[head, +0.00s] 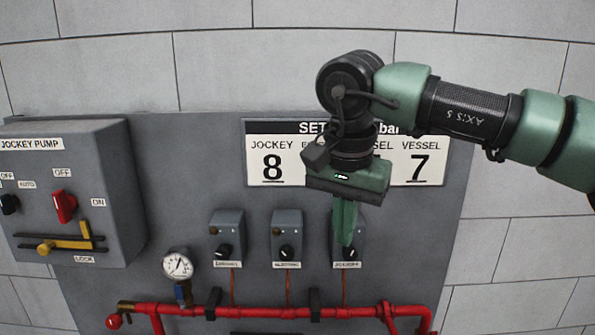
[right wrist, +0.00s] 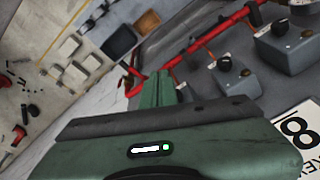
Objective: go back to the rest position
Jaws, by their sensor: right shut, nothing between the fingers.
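My right gripper (head: 345,235) comes in from the right in the head view and points down in front of the rightmost of three small grey switch boxes (head: 361,245). Its green fingers are shut with nothing between them, and they partly hide that box. In the right wrist view the closed fingers (right wrist: 160,92) point up the picture, with switch boxes (right wrist: 290,50) to their right. I cannot tell whether the fingertips touch the box. My left gripper is not in view.
A grey jockey pump box (head: 75,190) with a red switch (head: 64,206) and a yellow lock lever (head: 70,243) juts out at the left. A setting sign (head: 272,162) is partly hidden behind my arm.

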